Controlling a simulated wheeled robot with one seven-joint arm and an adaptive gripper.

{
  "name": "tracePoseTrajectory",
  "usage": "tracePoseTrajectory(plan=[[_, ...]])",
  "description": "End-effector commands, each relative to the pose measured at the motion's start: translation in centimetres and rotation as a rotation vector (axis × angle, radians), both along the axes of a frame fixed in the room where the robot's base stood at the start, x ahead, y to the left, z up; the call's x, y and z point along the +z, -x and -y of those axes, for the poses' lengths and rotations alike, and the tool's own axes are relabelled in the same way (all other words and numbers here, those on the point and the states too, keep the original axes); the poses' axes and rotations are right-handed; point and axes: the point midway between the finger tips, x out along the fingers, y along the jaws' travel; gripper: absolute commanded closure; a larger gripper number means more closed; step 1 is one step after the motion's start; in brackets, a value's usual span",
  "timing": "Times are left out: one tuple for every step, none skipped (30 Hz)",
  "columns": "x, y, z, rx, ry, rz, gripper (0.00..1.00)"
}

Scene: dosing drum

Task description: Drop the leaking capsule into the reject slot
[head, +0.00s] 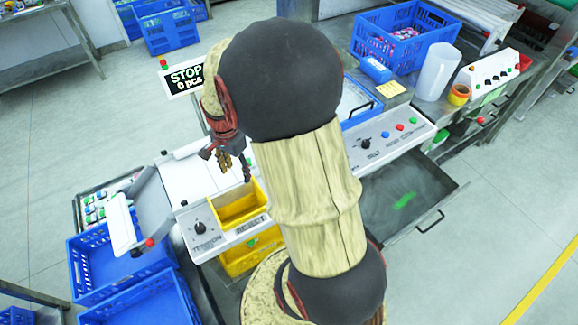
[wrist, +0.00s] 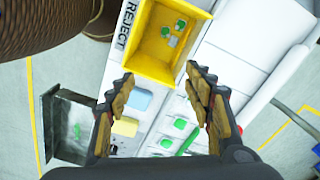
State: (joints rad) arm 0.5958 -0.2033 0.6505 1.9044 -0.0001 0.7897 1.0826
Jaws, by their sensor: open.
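The reject slot is a yellow open-topped bin (head: 238,207) set in the white machine, beside the word REJECT. It fills the top middle of the wrist view (wrist: 150,62), where small green and pale pieces (wrist: 173,33) lie on its floor. They look like capsules, but I cannot tell whether one is leaking.
A sign reading STOP 0 pcs (head: 186,79) stands behind my gripper. A tray of coloured pieces (head: 92,210) and blue crates (head: 122,250) are at the left. A control panel (head: 390,135) and an open metal drawer (head: 420,200) are at the right. My arm hides the machine's middle.

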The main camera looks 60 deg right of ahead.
Motion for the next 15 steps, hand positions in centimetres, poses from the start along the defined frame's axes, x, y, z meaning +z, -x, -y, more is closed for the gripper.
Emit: tracePoseTrajectory(plan=[[1.1, -0.1, 0.1, 0.000, 0.002, 0.004, 0.48], [1.7, -0.1, 0.1, 0.000, 0.002, 0.004, 0.48], [2.3, 0.0, 0.0, 0.000, 0.001, 0.002, 0.48], [2.7, -0.1, 0.0, 0.000, 0.001, 0.002, 0.48], [3.1, -0.1, 0.0, 0.000, 0.001, 0.002, 0.48], [3.6, -0.1, 0.0, 0.000, 0.001, 0.002, 0.48], [3.9, -0.1, 0.0, 0.000, 0.001, 0.002, 0.48], [4.2, -0.1, 0.0, 0.000, 0.001, 0.001, 0.48], [4.5, 0.0, 0.0, 0.000, 0.000, 0.000, 0.48], [4.6, 0.0, 0.0, 0.000, 0.000, 0.000, 0.48], [4.8, 0.0, 0.0, 0.000, 0.000, 0.000, 0.48], [4.9, 0.0, 0.0, 0.000, 0.000, 0.000, 0.48], [4.9, 0.0, 0.0, 0.000, 0.000, 0.000, 0.48], [5.0, 0.0, 0.0, 0.000, 0.000, 0.000, 0.48], [5.0, 0.0, 0.0, 0.000, 0.000, 0.000, 0.48]])
